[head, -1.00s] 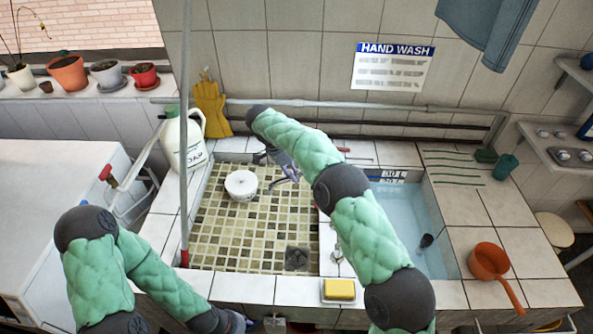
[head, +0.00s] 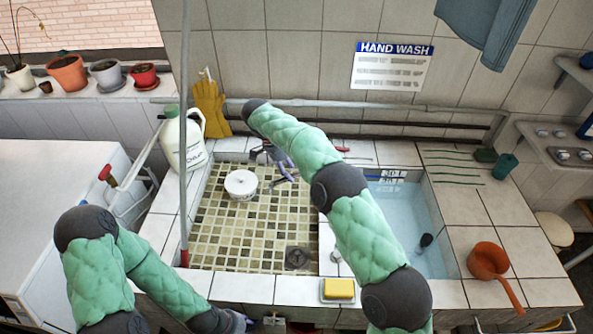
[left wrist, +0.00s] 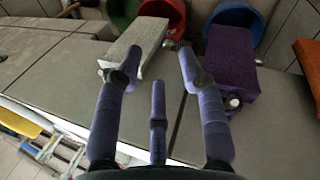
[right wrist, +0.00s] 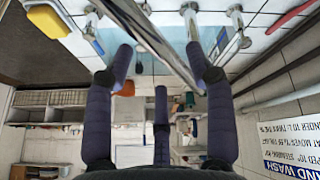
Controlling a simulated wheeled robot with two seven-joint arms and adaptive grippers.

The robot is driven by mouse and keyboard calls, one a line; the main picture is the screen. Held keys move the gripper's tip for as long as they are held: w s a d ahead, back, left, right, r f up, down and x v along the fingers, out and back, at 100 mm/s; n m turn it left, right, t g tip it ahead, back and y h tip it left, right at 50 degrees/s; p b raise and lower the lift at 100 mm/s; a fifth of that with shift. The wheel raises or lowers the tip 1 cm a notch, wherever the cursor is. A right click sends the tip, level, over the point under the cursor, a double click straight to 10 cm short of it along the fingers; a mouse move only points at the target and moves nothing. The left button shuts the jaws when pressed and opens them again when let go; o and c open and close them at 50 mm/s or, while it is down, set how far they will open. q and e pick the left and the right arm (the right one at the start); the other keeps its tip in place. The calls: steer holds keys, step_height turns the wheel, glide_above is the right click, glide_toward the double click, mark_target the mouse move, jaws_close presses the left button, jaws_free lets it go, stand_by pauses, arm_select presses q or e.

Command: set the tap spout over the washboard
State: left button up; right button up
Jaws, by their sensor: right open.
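In the right wrist view a chrome tap spout (right wrist: 152,38) runs slantwise between the spread fingers of my right gripper (right wrist: 162,72); I cannot tell whether it touches them. The chrome tap body (right wrist: 190,12) shows above. In the head view my right gripper (head: 279,164) is open above the back of the tiled left basin, and my right arm hides most of the tap. I cannot make out the washboard for certain.
A white tub (head: 240,184) stands in the tiled basin (head: 225,245). The right basin (head: 420,215) holds water. A yellow sponge (head: 339,290) lies at the front edge, an orange dipper (head: 488,262) at the right.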

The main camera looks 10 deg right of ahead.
steer(key=v, duration=1)
steer(key=shift+r, duration=0.2)
